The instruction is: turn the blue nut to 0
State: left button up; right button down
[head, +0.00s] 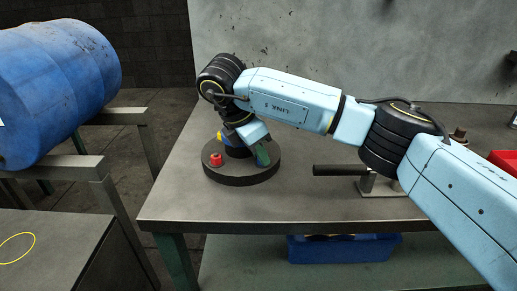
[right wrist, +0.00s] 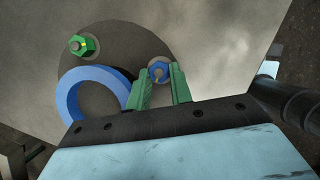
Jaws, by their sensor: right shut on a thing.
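A round dark base plate (head: 245,175) lies on the grey table near its left end. My right gripper (head: 260,156) reaches down over the plate's right side, largely hidden behind its own wrist in the head view. In the right wrist view, the blue nut (right wrist: 158,72) sits between the green fingers of the right gripper, which is shut on it. The nut is hidden in the head view, and I cannot read a mark for 0. My left gripper is not in view.
A thick blue ring (right wrist: 84,92) and a green nut (right wrist: 82,45) stand on the plate beside the gripper. A red piece (head: 216,159) shows at the plate's left edge. A black-handled clamp (head: 340,170) is to the right. A blue barrel (head: 55,85) lies at the left.

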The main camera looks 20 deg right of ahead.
dwell(0.3)
jog(key=c, duration=1.2)
grip_release()
jog(key=shift+r, duration=0.1)
jog(key=shift+c, duration=0.2)
